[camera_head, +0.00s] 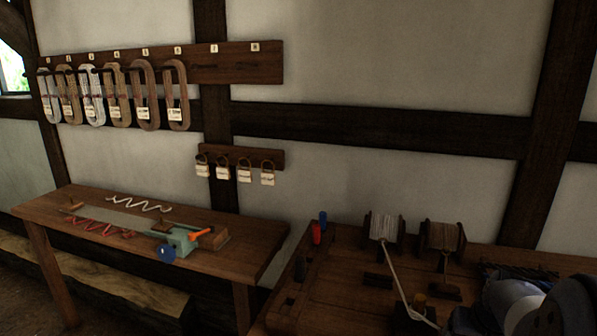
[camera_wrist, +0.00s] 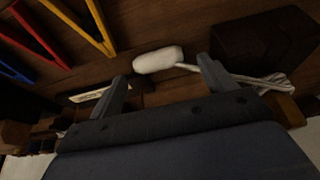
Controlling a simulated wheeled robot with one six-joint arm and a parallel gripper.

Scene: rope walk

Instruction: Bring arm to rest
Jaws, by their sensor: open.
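My gripper (camera_wrist: 160,90) shows in the wrist view with its two dark fingers spread wide apart and nothing between them. A white rounded piece (camera_wrist: 158,59) lies on the wooden surface just beyond the gap between the fingertips, joined to a pale rope (camera_wrist: 262,82) that runs off to the right. I cannot tell whether the right finger touches the rope. In the head view, part of my arm shows at the lower right; the fingers are not clearly seen there.
A workbench (camera_head: 345,262) holds two spools (camera_head: 385,228), (camera_head: 442,238), and red (camera_head: 316,234) and blue pegs. Rope coils (camera_head: 145,95) hang on a wall board. Red and yellow bars (camera_wrist: 62,22) lie near my gripper.

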